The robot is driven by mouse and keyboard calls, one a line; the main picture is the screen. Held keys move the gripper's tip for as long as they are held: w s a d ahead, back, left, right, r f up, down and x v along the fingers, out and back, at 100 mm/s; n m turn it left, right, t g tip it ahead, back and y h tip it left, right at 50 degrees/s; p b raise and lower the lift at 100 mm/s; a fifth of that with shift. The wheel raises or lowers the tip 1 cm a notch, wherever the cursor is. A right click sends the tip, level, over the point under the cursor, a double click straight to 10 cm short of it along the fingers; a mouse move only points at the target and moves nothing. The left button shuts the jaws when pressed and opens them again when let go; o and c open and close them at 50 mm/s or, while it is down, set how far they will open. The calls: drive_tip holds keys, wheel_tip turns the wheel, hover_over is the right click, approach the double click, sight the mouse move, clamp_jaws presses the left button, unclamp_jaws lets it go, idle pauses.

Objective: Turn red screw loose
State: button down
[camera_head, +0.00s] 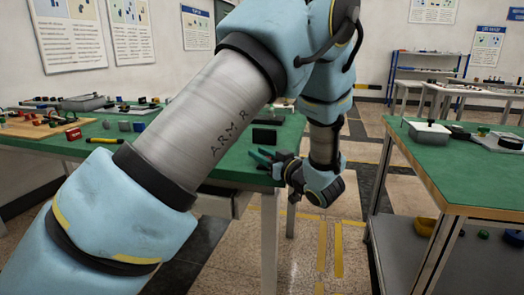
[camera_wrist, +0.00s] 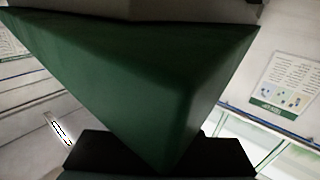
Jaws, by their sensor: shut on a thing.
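My gripper (camera_head: 274,158) is beside the front right corner of the left green-topped table. Dark gripper parts (camera_wrist: 95,150) show at the bottom of that view. I cannot make out a red screw. A small red block (camera_head: 73,133) lies on the left table, but I cannot tell whether it is a screw.
The left table (camera_head: 115,160) holds a wooden board (camera_head: 20,129) and several small parts. A black block (camera_head: 264,136) stands near its right edge, close to my gripper. Another green-topped table (camera_head: 470,185) stands at the right. Open floor (camera_head: 310,240) lies between them.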

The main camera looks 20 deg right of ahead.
drive_tip(key=c, duration=0.6)
unclamp_jaws()
drive_tip(key=shift+c, duration=0.2)
drive_tip(key=v, duration=1)
drive_tip(key=shift+s+b, duration=0.3)
drive_tip(key=shift+s, duration=0.05)
drive_tip(key=shift+d, duration=0.15)
